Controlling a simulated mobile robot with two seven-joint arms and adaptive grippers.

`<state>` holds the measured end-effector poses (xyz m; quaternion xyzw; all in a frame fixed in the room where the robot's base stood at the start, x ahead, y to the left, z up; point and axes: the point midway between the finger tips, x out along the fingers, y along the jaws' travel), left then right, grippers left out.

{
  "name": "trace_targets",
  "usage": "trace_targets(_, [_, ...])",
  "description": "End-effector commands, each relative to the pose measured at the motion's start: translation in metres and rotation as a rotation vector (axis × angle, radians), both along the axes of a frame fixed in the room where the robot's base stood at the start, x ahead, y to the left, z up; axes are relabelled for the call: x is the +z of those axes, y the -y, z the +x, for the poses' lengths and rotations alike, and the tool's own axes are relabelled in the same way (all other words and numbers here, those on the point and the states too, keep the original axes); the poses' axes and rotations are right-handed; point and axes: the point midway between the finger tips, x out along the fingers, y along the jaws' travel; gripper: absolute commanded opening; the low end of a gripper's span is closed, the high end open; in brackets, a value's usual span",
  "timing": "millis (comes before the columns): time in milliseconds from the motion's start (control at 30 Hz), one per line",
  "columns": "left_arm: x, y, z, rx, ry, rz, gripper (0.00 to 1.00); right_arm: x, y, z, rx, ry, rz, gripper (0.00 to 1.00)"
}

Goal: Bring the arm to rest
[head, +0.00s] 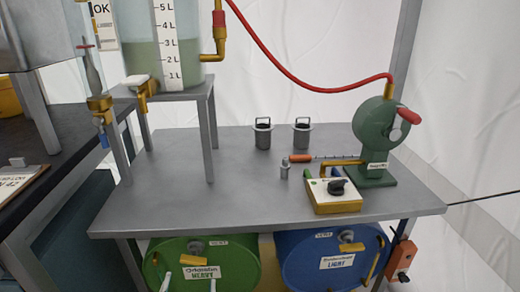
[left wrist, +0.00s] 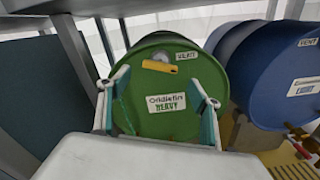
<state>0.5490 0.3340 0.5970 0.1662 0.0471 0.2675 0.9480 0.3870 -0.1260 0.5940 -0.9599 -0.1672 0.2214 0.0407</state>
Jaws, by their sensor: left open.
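My left gripper (head: 189,283) shows at the bottom edge of the head view, only its fingertips in sight. In the left wrist view the left gripper (left wrist: 158,85) is open, with its two pale and teal fingers spread and nothing between them. The gap between the fingers and the green drum (head: 232,262) cannot be judged exactly. My right gripper is not in view.
The grey table (head: 230,190) stands above the drums. On it are a green pump (head: 378,140), a yellow control box (head: 333,196) and two dark canisters. A blue drum (head: 328,240) labelled LIGHT lies to the right. A tank (head: 163,55) stands on a raised shelf.

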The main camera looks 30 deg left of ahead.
Motion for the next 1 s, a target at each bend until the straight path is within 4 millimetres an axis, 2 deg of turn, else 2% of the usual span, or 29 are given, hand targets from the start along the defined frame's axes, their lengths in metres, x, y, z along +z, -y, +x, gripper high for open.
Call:
trace_targets(167, [0.008,0.002,0.001,-0.01,0.004,0.023,0.64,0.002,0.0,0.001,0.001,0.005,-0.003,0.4])
trace_targets(267, [0.041,0.011,0.004,-0.053,0.016,0.145,0.64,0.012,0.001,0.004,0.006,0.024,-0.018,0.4])
trace_targets(367, [0.098,0.033,0.005,-0.129,0.026,0.404,0.64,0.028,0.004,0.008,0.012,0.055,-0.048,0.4])
trace_targets(433, [0.138,0.057,0.001,-0.189,0.016,0.649,0.64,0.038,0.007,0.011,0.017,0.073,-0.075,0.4])
trace_targets(500, [0.165,0.083,-0.006,-0.243,-0.013,0.911,0.64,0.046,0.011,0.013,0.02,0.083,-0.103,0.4])
trace_targets(600, [0.181,0.119,-0.021,-0.318,-0.078,1.284,0.64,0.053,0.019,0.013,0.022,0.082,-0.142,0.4])
trace_targets(700, [0.174,0.149,-0.041,-0.401,-0.167,1.658,0.64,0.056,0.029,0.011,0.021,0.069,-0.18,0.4])
trace_targets(800, [0.149,0.166,-0.067,-0.504,-0.274,2.028,0.64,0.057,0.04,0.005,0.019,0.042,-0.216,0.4])
trace_targets(900, [0.111,0.169,-0.102,-0.637,-0.384,2.372,0.64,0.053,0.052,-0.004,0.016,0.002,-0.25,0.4])
trace_targets(1000, [0.074,0.158,-0.141,-0.785,-0.474,2.652,0.64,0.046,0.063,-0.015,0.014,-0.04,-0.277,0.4])
